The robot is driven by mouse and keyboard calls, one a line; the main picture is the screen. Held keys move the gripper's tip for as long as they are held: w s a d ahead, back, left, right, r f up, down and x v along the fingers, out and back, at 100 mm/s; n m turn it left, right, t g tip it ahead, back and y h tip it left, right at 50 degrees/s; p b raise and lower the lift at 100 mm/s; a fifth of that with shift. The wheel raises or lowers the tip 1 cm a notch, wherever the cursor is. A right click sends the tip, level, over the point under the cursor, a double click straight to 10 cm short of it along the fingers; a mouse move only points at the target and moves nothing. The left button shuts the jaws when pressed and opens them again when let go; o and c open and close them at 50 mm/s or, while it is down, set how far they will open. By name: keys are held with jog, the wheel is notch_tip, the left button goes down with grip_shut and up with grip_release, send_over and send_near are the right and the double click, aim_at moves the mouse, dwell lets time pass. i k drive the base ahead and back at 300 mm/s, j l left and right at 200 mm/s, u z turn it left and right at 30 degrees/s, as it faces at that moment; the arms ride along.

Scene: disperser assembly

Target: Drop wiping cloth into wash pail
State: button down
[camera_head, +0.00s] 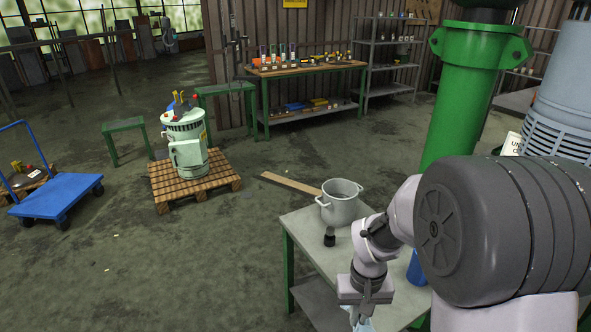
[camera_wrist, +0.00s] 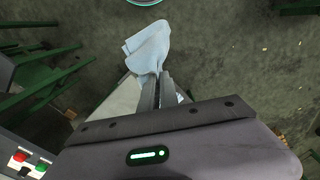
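A pale blue wiping cloth (camera_wrist: 148,47) hangs from the fingertips of my gripper (camera_wrist: 160,77) in the wrist view. The fingers are close together on the bunched end of the cloth, and its loose part spreads over the floor side. In the head view my gripper (camera_head: 365,310) is at the near edge of the table, with a bit of the cloth (camera_head: 363,325) at the bottom edge. A round teal-rimmed thing (camera_wrist: 145,2) is cut off at the top of the wrist view; I cannot tell whether it is the wash pail.
A grey two-handled pot (camera_head: 340,205) and a small black item (camera_head: 329,238) stand on the green-legged table (camera_head: 304,232). A blue object (camera_head: 416,268) is partly behind my arm. A pallet (camera_head: 225,181) bears a pale machine (camera_head: 187,143).

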aim_at(339, 197)
jog(key=i+j+z, duration=0.3)
jog(key=j, duration=0.35)
jog(key=i+j+z, duration=0.15)
jog(key=j, duration=0.25)
jog(key=i+j+z, duration=0.15)
jog(key=j, duration=0.25)
jog(key=i+j+z, duration=0.1)
jog(key=j, duration=0.3)
jog(key=i+j+z, duration=0.15)
jog(key=j, duration=0.25)
jog(key=i+j+z, duration=0.4)
jog(key=i+l, duration=0.15)
jog(key=i, duration=0.5)
